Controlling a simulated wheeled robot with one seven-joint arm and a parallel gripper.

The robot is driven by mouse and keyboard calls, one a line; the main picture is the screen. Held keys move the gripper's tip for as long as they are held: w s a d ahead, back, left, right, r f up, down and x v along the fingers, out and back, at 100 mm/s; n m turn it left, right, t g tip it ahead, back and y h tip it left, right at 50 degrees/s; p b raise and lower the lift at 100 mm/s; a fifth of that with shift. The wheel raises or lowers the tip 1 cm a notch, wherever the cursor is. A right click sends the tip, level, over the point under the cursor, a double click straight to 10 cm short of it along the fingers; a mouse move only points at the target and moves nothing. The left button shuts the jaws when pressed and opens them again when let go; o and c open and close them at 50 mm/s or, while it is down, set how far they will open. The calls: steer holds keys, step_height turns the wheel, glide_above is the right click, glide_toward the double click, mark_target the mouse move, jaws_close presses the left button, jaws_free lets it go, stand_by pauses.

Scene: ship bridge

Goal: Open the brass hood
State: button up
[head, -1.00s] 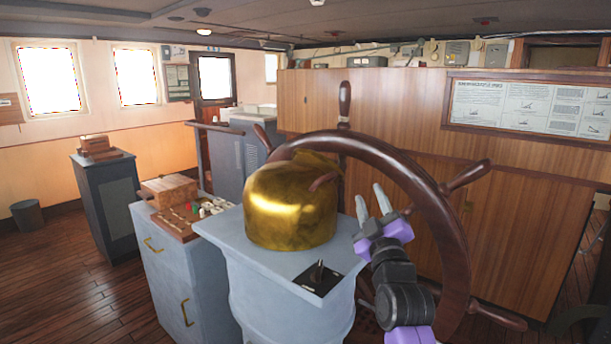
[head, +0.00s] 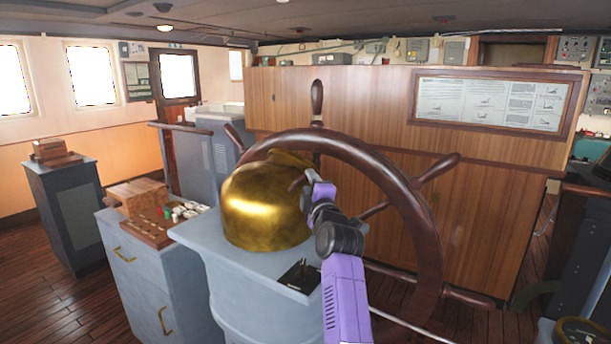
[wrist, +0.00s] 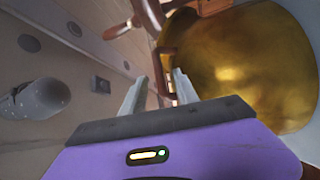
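The brass hood (head: 252,208) is a rounded golden cover sitting closed on the grey pedestal (head: 200,236). In the wrist view the hood (wrist: 245,70) fills the right side. Its brown handle (head: 297,183) sticks out on the side facing my gripper. In the wrist view the handle (wrist: 166,70) shows as a brown loop between and just beyond the fingertips. My gripper (wrist: 161,80) is open, its two pale fingers apart on either side of the handle's line. In the head view my gripper (head: 308,180) is at the handle; contact cannot be told.
A large wooden ship's wheel (head: 420,215) stands right behind the hood and my arm. A grey cabinet (head: 145,275) with a wooden box (head: 135,196) stands at left. Floor is free at far left.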

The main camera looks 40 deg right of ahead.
steer(key=shift+p+x, duration=0.3)
steer(key=shift+x, duration=2.2)
jaws_close()
